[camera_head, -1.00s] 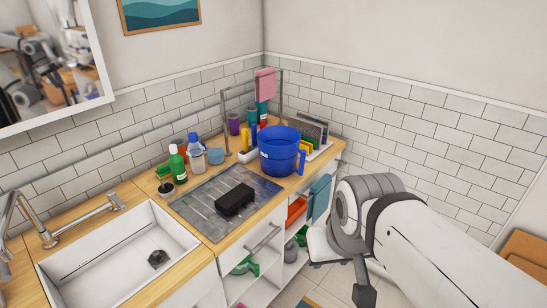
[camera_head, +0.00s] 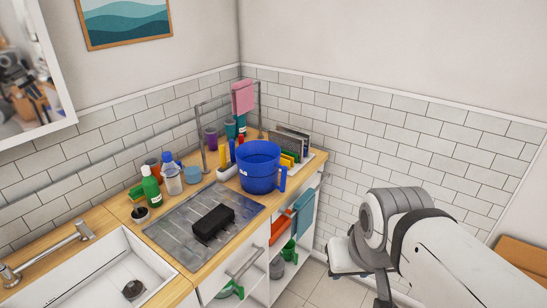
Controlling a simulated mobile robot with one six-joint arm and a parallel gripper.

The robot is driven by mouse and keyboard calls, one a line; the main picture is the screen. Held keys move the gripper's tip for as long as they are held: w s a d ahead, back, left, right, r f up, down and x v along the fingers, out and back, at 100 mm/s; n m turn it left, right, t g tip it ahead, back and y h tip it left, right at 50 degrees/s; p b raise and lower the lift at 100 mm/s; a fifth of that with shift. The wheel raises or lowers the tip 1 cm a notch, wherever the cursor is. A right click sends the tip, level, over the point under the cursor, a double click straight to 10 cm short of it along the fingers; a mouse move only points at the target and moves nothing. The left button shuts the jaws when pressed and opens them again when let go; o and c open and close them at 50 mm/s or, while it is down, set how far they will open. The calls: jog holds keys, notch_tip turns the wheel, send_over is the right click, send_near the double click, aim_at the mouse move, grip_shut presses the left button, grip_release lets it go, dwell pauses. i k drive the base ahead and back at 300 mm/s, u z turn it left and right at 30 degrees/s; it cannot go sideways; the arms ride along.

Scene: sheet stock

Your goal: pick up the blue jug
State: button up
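The blue jug (camera_head: 259,170) stands upright on the wooden counter in the head view, near the back corner. Its open top faces up and its handle (camera_head: 283,178) is on the right side. My arm comes in from the lower right, in front of the wall and well to the right of the jug, not touching it. Part of my gripper (camera_head: 384,290) shows at the bottom edge. It is cut off there, so I cannot tell whether its fingers are open or shut.
A black block (camera_head: 213,222) lies on the grey drainboard (camera_head: 178,241) left of the jug. A green bottle (camera_head: 151,187), a clear bottle (camera_head: 172,180) and cups stand behind. A rack with plates (camera_head: 292,143) is close behind the jug. A white sink (camera_head: 95,268) is at lower left.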

aim_at(264, 171)
jog(key=z, duration=0.05)
jog(key=i, duration=1.1)
jog(key=u, duration=0.3)
